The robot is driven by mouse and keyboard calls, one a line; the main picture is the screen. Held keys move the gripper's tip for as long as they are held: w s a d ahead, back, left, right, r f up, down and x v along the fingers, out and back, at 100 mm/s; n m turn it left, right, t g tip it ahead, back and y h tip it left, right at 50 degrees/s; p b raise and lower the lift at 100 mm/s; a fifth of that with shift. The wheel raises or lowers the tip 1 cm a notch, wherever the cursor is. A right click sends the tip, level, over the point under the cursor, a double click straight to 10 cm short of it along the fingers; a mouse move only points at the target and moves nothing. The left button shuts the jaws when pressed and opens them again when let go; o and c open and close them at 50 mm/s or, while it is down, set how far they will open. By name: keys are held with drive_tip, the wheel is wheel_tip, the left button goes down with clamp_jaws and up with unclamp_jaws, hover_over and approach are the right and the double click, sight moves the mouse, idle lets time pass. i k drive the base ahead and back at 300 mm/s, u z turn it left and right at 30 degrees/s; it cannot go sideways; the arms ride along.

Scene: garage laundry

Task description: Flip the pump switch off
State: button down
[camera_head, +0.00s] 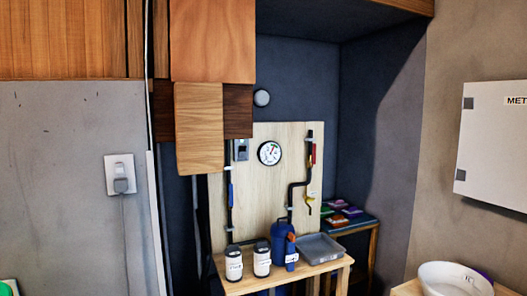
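A small grey switch box (241,149) is fixed near the top left of a pale wooden board (255,185). It may be the pump switch; no label on it is readable and its lever position is too small to tell. A blue pump-like body (283,240) stands on a wooden bench (238,289) below the board. Dark pipes (292,195) run up the board beside a round gauge (269,153). A white wall plate with a plug and cord (120,176) is on the grey wall at left. My gripper is not in view.
Two dark jars with white labels (262,262) and a grey tray (320,248) are on the bench. Wooden panels (200,125) hang at the upper left of the alcove. A white cabinet (495,140) and a white bowl (455,280) are at right.

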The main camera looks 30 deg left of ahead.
sight(242, 149)
drive_tip(key=i, duration=0.6)
drive_tip(key=u, duration=0.6)
drive_tip(key=i, duration=0.7)
drive_tip(key=u, duration=0.6)
